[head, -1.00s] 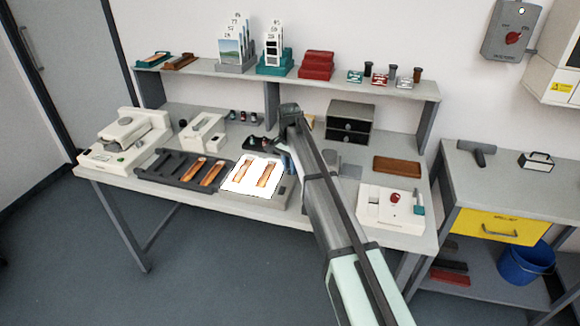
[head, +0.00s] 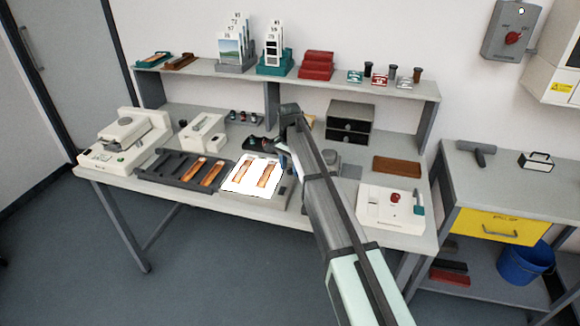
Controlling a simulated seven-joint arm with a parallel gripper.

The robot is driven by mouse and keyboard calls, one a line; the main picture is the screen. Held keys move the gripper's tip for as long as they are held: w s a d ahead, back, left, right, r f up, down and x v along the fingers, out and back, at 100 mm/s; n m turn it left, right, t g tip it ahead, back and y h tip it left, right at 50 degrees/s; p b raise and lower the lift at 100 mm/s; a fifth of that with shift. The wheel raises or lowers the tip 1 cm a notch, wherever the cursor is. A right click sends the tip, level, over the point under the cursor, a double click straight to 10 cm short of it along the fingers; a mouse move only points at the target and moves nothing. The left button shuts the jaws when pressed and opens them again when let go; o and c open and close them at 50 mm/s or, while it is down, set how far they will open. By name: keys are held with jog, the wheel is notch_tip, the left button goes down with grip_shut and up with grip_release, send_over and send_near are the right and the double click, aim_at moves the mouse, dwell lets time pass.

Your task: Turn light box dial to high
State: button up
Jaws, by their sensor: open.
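The light box (head: 283,193) sits on the bench near its front edge. Its top panel glows bright white, with two orange-brown film strips (head: 242,176) lying on it. I cannot make out its dial; my arm crosses close to the box's right side and may hide it. My gripper (head: 284,158) points down at the box's back right corner. It is open, but its fingertips are small and mostly hidden, so I cannot tell whether they touch anything.
A dark tray with strips (head: 180,168) lies close on the left. A white device with a red knob (head: 394,198) stands at the right. A dark drawer unit (head: 350,122) and a shelf (head: 220,75) stand behind. A brown tray (head: 397,165) lies at the back right.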

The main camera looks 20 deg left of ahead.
aim_at(289, 169)
notch_tip(289, 169, up, 14)
jog(key=shift+a, duration=0.15)
dwell(0.5)
jog(key=shift+f, duration=0.1)
